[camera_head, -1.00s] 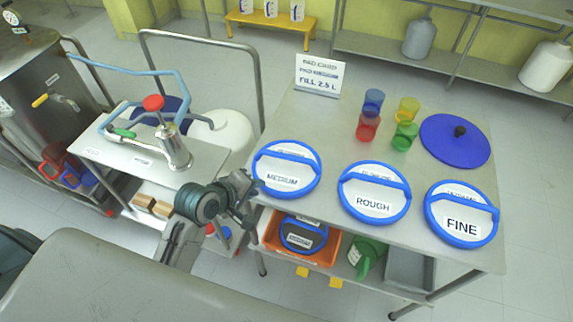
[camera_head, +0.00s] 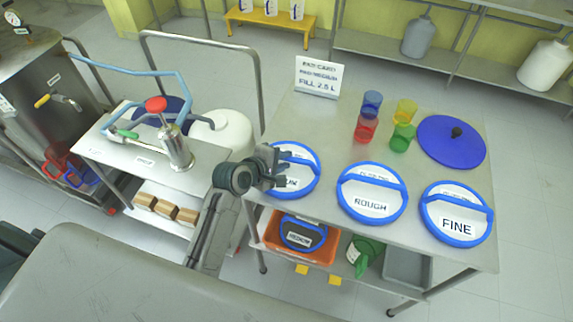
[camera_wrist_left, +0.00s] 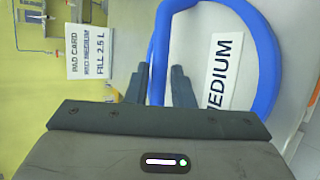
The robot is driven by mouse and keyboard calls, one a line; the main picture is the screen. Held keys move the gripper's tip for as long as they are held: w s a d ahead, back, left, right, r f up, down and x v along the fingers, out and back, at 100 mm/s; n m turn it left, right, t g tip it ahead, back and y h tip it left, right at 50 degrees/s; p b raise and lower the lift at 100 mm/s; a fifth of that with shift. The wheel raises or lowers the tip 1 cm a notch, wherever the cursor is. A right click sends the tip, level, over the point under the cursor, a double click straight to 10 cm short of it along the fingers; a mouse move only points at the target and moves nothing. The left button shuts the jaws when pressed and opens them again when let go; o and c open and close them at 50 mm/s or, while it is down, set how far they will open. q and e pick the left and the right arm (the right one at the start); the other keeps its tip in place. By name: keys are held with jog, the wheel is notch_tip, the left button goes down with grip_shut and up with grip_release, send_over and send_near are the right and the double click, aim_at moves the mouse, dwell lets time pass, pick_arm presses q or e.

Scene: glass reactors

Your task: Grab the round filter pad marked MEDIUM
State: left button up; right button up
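The round MEDIUM filter pad (camera_head: 306,180) lies on the grey table's near left, white with a blue rim and a blue handle bar across it. My left gripper (camera_head: 277,168) is over its left part and hides much of its label in the head view. In the left wrist view the word MEDIUM reads clearly on the pad (camera_wrist_left: 222,70). There my left gripper (camera_wrist_left: 160,82) is open, its fingers apart on either side of the blue handle bar (camera_wrist_left: 158,45). I cannot tell how deep the bar sits between them. My right gripper is not in view.
The ROUGH pad (camera_head: 371,207) and FINE pad (camera_head: 456,228) lie to the right. Behind are coloured cups (camera_head: 372,103), a blue lid (camera_head: 451,141) and a sign (camera_head: 318,76). An orange crate (camera_head: 272,237) below holds another round pad. The steel cart (camera_head: 115,160) stands left.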

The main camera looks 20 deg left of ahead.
pick_arm(q)
jog(key=shift+x, duration=1.4)
jog(key=shift+r, duration=0.15)
grip_shut()
